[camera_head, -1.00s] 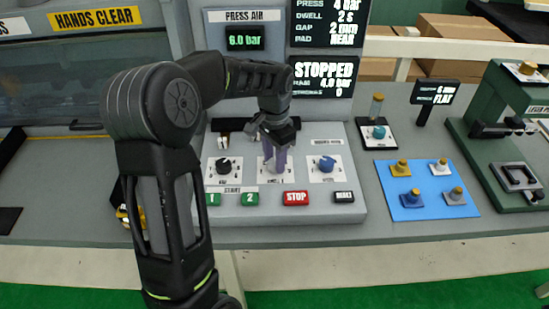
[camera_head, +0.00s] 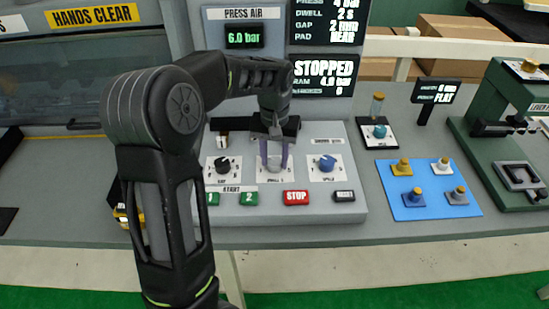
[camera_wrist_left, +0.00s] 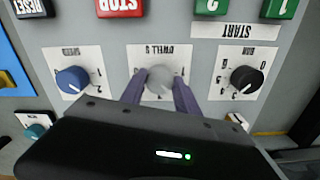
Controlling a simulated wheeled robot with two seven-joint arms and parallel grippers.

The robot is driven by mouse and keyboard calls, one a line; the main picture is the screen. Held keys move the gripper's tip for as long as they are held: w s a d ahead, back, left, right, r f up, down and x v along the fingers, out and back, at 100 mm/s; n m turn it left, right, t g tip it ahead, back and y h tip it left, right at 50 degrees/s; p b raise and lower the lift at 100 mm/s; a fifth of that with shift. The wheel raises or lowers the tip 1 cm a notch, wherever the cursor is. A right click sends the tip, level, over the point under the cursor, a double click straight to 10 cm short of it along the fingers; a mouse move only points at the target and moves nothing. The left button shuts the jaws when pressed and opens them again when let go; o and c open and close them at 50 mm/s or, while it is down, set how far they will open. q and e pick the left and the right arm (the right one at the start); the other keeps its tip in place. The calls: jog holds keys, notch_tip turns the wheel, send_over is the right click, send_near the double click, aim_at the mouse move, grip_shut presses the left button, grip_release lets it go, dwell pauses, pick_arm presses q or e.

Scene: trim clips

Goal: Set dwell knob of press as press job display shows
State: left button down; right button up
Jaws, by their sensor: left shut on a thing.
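The dwell knob (camera_head: 274,166) is the grey-white middle knob on the press panel, on a white plate labelled DWELL S. It also shows in the left wrist view (camera_wrist_left: 159,82), upside down. My left gripper (camera_head: 275,160) comes down from above with its purple fingers on either side of the knob, shut on it. The knob's pointer and most of its scale are hidden or too blurred to read. The press job display (camera_head: 328,22) at the top reads DWELL 2 s, with a pressure of 4 bar, GAP 2 mm and PAD NEAR.
A black knob (camera_head: 222,166) and a blue knob (camera_head: 326,163) flank the dwell knob closely. Green start buttons (camera_head: 249,198), a red STOP button (camera_head: 295,197) and a black button (camera_head: 344,196) lie below. A STOPPED screen (camera_head: 324,76) stands above. A blue mat (camera_head: 426,199) lies right.

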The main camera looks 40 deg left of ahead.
aim_at(275, 161)
pick_arm(q)
jog(key=shift+n, duration=0.6)
jog(key=c, duration=0.9)
grip_release()
jog(key=shift+r+b, duration=0.45)
jog(key=shift+r, duration=3.45)
